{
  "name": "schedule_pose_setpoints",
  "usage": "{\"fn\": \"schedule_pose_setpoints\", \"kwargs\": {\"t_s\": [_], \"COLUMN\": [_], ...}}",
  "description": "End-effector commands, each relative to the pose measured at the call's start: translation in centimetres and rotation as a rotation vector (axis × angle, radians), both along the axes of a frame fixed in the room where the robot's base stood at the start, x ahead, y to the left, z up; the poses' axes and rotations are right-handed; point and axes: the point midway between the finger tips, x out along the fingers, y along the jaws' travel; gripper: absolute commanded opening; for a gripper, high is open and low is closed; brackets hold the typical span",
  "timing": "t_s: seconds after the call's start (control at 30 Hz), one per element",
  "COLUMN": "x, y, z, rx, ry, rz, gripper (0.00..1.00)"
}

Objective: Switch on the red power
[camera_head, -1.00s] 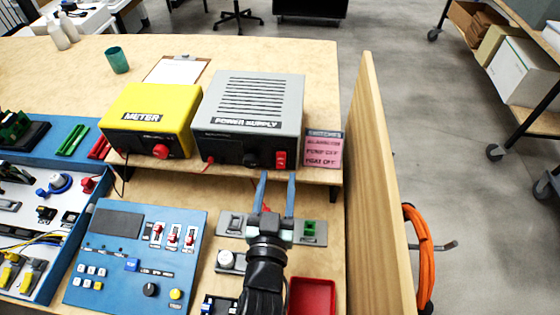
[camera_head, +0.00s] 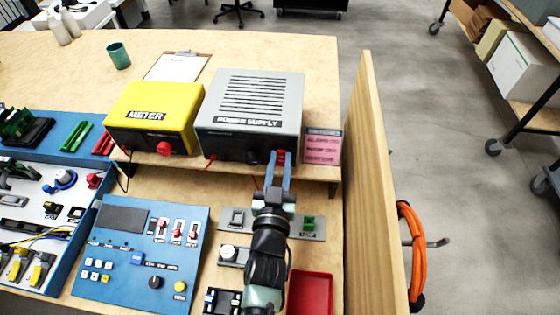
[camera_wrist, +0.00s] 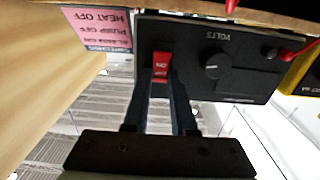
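The red power switch (camera_wrist: 161,64) is a small rocker with white lettering on the dark front panel of the grey power supply. The power supply (camera_head: 252,98) stands on the raised wooden shelf, and the switch shows at the lower right of its front in the head view (camera_head: 289,154). My gripper (camera_head: 280,156) reaches up to the switch from the front. In the wrist view, its two fingers (camera_wrist: 160,80) lie on either side of the switch's lower part, partly open with a narrow gap. I cannot tell whether they touch it.
A black volts knob (camera_wrist: 216,66) and red plugs sit beside the switch. A pink switch label (camera_head: 322,147) stands to the right, then a tall wooden side panel (camera_head: 370,180). The yellow meter (camera_head: 152,106) is at the left. A blue control panel (camera_head: 135,250) lies below the shelf.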

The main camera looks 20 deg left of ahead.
Motion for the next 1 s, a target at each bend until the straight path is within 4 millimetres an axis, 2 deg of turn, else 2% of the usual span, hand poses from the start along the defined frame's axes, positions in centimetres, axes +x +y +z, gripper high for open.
{"fn": "schedule_pose_setpoints", "kwargs": {"t_s": [0.03,0.1,0.47,1.0], "x": [0.0,0.0,0.0,-0.1], "y": [0.0,0.0,0.0,0.0], "z": [0.0,0.0,-0.5,-1.1], "rx": [0.000,0.000,0.003,0.048], "ry": [0.000,0.000,-0.016,-0.171], "rz": [0.000,0.000,0.000,0.000], "gripper": [0.10,0.00,0.00,0.00]}}
